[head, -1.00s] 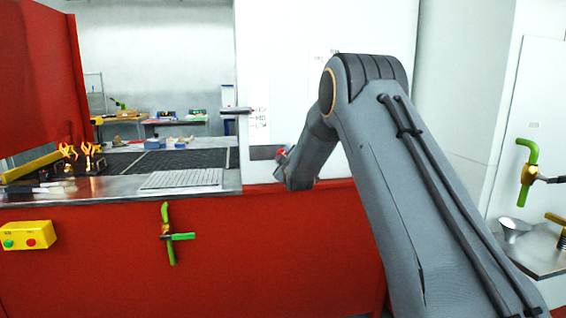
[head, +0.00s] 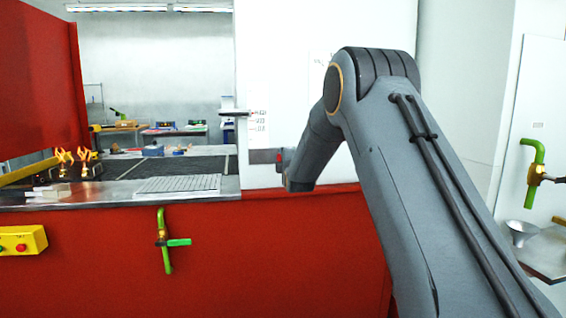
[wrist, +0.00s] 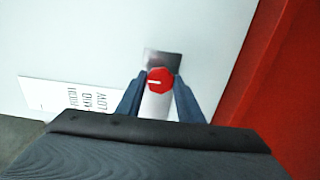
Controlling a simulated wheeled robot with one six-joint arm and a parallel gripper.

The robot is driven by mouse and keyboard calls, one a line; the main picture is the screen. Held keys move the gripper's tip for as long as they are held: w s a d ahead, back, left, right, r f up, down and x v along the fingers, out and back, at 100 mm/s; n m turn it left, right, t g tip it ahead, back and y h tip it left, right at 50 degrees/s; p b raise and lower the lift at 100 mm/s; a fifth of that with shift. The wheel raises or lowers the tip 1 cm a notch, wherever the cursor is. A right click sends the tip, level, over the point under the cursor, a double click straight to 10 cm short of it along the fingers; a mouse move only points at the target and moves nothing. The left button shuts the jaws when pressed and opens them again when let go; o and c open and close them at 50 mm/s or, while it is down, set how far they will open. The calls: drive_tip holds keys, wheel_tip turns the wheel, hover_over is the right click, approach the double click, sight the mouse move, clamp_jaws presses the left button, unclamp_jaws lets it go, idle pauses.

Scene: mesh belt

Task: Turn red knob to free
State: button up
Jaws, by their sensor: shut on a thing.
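The red knob (wrist: 160,80) shows in the wrist view, with a short white line on its face pointing left. It sits on a white cylindrical part in front of a small grey plate (wrist: 163,58) on the white wall. My gripper (wrist: 157,95) has one blue-grey finger on each side of the knob and is shut on it. In the head view a small bit of red (head: 280,155) shows beside the end of my arm; the rest of the knob and the fingertips are hidden there. I can see no "free" mark that I can read.
A label reading HIGH, MID, LOW (wrist: 88,98) is on the white panel, with a small lever (head: 236,113) beside it. A green-handled valve (head: 165,241) and a yellow button box (head: 22,240) are on the red front. Another green valve (head: 535,173) is at right.

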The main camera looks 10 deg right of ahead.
idle(0.4)
drive_tip(key=o, duration=1.1)
drive_tip(key=shift+a, duration=0.1)
drive_tip(key=shift+c, duration=0.2)
drive_tip(key=shift+s, duration=0.1)
drive_tip(key=s, duration=0.7)
drive_tip(key=shift+s+b, duration=0.3)
drive_tip(key=shift+b, duration=0.15)
drive_tip(key=shift+s+f, duration=0.1)
